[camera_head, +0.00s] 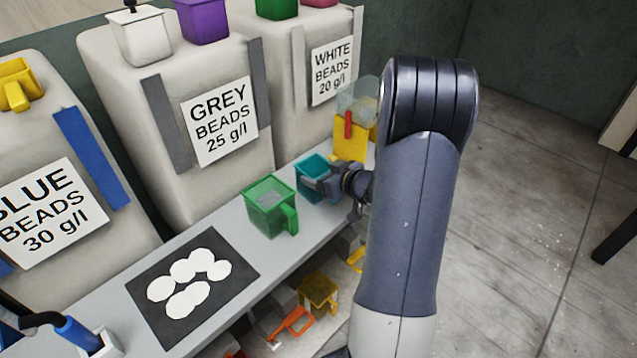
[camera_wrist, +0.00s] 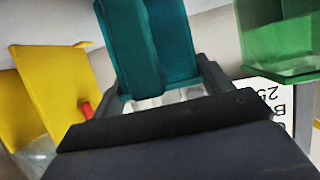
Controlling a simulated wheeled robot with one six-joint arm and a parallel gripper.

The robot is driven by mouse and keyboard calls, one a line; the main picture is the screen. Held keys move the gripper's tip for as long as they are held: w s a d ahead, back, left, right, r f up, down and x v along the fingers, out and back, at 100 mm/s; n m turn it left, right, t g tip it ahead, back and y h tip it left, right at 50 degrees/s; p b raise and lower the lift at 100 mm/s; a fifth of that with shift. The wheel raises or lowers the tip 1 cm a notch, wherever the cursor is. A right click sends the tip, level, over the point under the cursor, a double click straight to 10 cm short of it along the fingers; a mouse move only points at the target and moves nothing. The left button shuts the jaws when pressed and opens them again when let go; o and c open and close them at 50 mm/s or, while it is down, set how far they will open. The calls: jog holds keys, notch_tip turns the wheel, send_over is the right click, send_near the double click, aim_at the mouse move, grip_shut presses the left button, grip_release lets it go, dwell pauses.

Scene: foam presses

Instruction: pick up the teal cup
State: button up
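The teal cup (camera_head: 314,168) stands on the grey shelf, right of the green cup, and my gripper partly covers it. My gripper (camera_head: 337,184) is at the cup's right side in the head view. In the wrist view the teal cup (camera_wrist: 175,40) is straight ahead and very close, with its handle facing me. The fingers of my gripper (camera_wrist: 162,88) are wide apart, one at each side of the cup's lower part. Their tips are partly hidden, and contact with the cup is not clear.
The green cup (camera_head: 268,208) stands close to the left. A yellow cup (camera_head: 351,140) with a clear container and red part is close behind. A dark mat (camera_head: 228,262) with white discs lies further left. Bead sacks (camera_head: 205,180) line the back. Cups lie below the shelf (camera_head: 316,222).

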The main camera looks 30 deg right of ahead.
jog(key=c, duration=0.5)
